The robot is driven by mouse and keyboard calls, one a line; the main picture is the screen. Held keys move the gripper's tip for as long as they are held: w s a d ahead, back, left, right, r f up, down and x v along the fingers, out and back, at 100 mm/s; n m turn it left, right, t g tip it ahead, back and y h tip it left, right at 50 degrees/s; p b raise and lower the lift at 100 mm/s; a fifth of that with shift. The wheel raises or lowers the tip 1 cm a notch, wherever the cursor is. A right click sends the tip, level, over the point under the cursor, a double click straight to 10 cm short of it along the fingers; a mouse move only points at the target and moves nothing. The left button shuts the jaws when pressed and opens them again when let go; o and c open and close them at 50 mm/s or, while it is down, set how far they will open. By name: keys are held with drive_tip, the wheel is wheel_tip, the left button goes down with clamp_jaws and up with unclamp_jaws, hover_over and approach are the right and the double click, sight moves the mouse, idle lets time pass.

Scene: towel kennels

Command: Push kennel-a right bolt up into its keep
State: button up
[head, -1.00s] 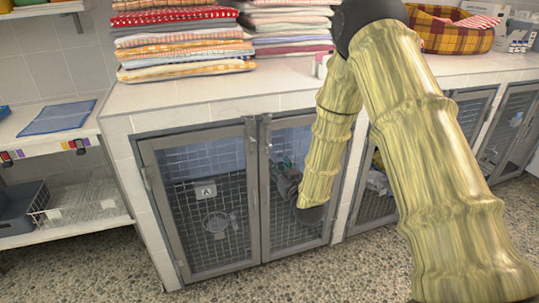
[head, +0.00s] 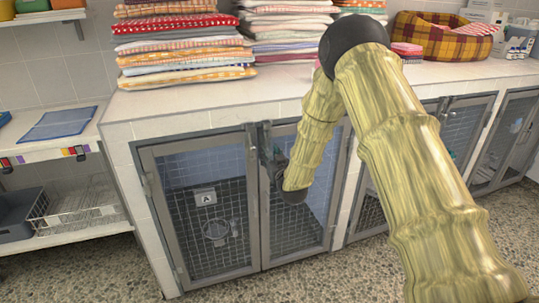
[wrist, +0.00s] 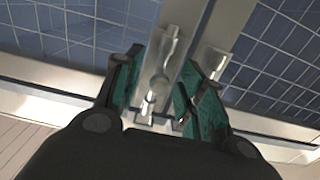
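Kennel-a has two mesh doors in grey frames; its left door (head: 205,262) carries a plate marked A (head: 205,197), and its right door (head: 318,252) is beside it. Both look shut. A grey metal bolt (head: 265,136) stands at the top of the right door's inner stile. My gripper (head: 272,160) is just below it, partly hidden by my forearm. In the wrist view, my gripper's green-padded fingers (wrist: 157,100) are apart, one on each side of a bright metal bolt (wrist: 165,55). I cannot tell whether they touch it. A second metal fitting (wrist: 213,62) is to the right.
The tiled counter (head: 190,108) overhangs the doors and bears towel stacks (head: 185,45) and a plaid pet bed (head: 445,38). Shelves with a wire basket (head: 75,208) stand at the left. More kennel doors (head: 468,130) are at the right. The speckled floor in front is clear.

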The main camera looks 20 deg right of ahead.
sight(267, 141)
drive_tip(key=shift+w, duration=0.1)
clamp_jaws()
drive_tip(key=shift+r+p, duration=0.6)
drive_tip(key=shift+r, duration=1.3)
drive_tip(key=shift+w, duration=0.1)
unclamp_jaws()
